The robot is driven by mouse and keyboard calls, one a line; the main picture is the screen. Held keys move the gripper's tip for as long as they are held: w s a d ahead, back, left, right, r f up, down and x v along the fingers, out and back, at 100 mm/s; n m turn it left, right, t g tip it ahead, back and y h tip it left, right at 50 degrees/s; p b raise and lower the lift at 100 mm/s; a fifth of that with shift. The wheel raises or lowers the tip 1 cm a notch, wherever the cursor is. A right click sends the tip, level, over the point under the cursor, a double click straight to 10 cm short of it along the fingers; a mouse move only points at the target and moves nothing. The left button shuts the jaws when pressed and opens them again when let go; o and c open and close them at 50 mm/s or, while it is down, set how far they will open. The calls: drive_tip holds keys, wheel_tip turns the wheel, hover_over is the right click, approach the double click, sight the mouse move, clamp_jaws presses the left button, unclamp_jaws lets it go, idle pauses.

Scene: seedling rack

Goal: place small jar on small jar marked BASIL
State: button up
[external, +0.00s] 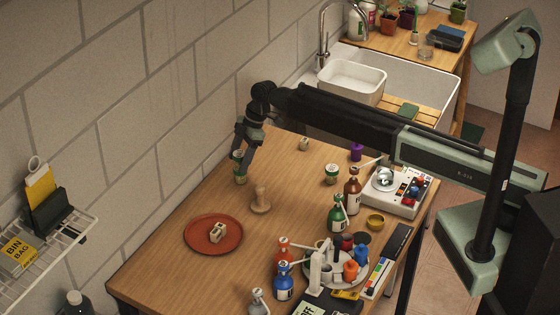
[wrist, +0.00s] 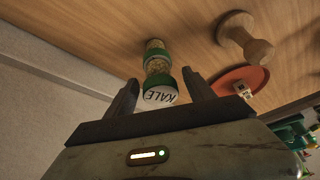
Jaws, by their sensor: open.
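A small jar (wrist: 160,94) with a green lid and a white top reading KALE stands between my gripper's fingers (wrist: 160,77) in the wrist view. It appears to rest on a second small jar (wrist: 155,48) with a green lid and pale contents, whose top marking is hidden. In the external view the upper jar (external: 238,158) and lower jar (external: 240,179) form an upright stack near the wall. My gripper (external: 243,156) is open around the upper jar. Another green jar with a white top (external: 331,173) stands apart to the right; its marking is too small to read.
A wooden stamp-like peg (external: 261,200) stands close right of the stack. A red plate (external: 200,235) holding a pale block (external: 219,232) lies nearer the camera. Several bottles and a turntable crowd the right side. The wall (external: 190,130) is close on the left.

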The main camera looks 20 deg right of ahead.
drive_tip(key=s+p+v, duration=0.1)
drive_tip(key=p+v, duration=1)
drive_tip(key=v, duration=0.1)
drive_tip(key=shift+w+r, duration=0.15)
drive_tip(key=shift+w, duration=0.3)
drive_tip(key=shift+d, duration=0.1)
drive_tip(key=w+d+f+m+t+h, duration=0.15)
drive_tip(key=d+m, duration=0.65)
drive_tip(key=d, duration=1.9)
drive_tip(key=s+d+m+h, duration=0.1)
drive_tip(key=s+d+m, duration=0.3)
drive_tip(key=d, duration=0.7)
drive_tip(key=s+d+m+h, duration=0.1)
drive_tip(key=s+d+m, duration=0.3)
drive_tip(key=d, duration=0.7)
drive_tip(key=s+d+m+h, duration=0.1)
drive_tip(key=s+d+m, duration=0.3)
drive_tip(key=d, duration=0.7)
drive_tip(key=shift+f, duration=0.2)
